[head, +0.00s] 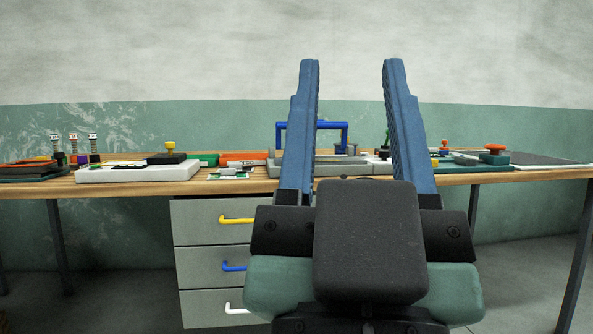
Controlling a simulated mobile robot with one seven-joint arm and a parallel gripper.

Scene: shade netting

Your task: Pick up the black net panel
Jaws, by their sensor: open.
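My gripper (351,64) is open, its two blue fingers pointing up in front of the workbench with nothing between them. A flat dark sheet (540,159) lies at the right end of the wooden bench top (265,185). At the left end, dark flat pieces (35,172) lie under orange and red ones. I cannot tell at this low angle which of these, if either, is the black net panel. My gripper appears nearer than the bench and touches nothing on it. Its fingers hide part of the bench middle.
A white tray (135,174) with a yellow-knobbed black block (170,154) stands left of centre. A grey toolbox (330,166) with a blue handle stands behind my fingers. A red-knobbed item (495,153) is at right. Grey drawers (212,220) with coloured handles are under the bench.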

